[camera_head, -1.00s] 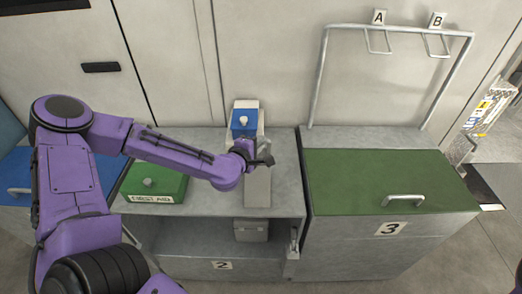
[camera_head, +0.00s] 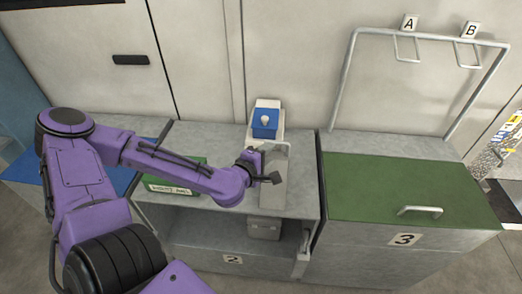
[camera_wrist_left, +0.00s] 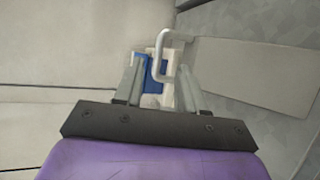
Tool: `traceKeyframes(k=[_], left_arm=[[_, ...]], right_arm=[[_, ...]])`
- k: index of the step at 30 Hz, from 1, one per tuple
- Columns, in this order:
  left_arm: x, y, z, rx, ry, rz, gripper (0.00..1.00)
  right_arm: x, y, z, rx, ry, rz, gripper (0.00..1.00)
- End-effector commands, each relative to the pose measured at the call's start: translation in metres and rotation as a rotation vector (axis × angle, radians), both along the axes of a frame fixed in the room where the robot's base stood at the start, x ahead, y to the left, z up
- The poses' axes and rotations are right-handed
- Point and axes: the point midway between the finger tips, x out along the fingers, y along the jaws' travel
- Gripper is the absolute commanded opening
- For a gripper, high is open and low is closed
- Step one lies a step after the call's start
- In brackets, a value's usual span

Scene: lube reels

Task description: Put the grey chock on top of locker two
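The grey chock (camera_head: 273,195) is a long pale grey block lying on top of locker two (camera_head: 232,259), near its right side. Its far end lies close to the blue-and-white box. My left gripper (camera_head: 268,179) is at the chock's left side, about halfway along. In the left wrist view, the fingers (camera_wrist_left: 158,88) stand apart, and a pale bent handle (camera_wrist_left: 160,58) shows just beyond and between them. The chock's broad grey face (camera_wrist_left: 255,75) fills the right of that view. I cannot tell whether the fingers touch the handle. My right gripper is not in view.
A blue-and-white box (camera_head: 265,122) stands behind the chock. A green first aid box (camera_head: 175,188) is on the left of the top, partly behind my arm. A grey box (camera_head: 264,228) sits in the open compartment. Locker three (camera_head: 405,239) has a green lid.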

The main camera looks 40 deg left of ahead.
Motion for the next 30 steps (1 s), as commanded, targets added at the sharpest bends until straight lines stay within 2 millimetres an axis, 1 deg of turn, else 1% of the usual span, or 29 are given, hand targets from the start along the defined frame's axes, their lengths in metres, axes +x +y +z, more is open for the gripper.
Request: traceKeyframes(k=[1,6,10,15,17,20,23,24,26,27,29,30], left_arm=[[-0.008,0.001,0.014,0.0,0.0,0.004,0.4],[-0.034,-0.004,0.019,0.007,0.003,-0.001,0.4],[-0.046,-0.005,0.019,0.004,0.002,0.0,0.4],[-0.049,-0.005,0.016,0.005,0.003,0.0,0.4],[-0.051,-0.003,0.01,0.028,0.027,-0.007,0.4],[-0.064,0.003,-0.016,0.138,0.148,-0.048,0.4],[-0.091,0.011,-0.059,0.323,0.355,-0.133,0.4],[-0.105,0.012,-0.077,0.402,0.447,-0.181,0.4],[-0.128,0.012,-0.103,0.521,0.581,-0.261,0.4],[-0.145,0.01,-0.12,0.598,0.669,-0.322,0.4],[-0.173,0.006,-0.143,0.708,0.79,-0.421,0.4],[-0.191,0.002,-0.157,0.773,0.861,-0.487,0.4]], right_arm=[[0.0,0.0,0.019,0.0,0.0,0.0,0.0],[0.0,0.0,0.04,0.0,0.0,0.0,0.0],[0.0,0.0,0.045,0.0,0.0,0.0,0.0],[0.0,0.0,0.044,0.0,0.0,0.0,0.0],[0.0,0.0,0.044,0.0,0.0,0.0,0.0],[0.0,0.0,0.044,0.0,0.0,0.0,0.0],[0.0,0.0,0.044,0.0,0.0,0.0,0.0],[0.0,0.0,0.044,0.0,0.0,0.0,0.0],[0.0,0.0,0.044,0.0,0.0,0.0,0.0],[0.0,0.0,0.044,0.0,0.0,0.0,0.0],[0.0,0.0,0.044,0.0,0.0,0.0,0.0],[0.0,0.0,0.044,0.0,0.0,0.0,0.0]])
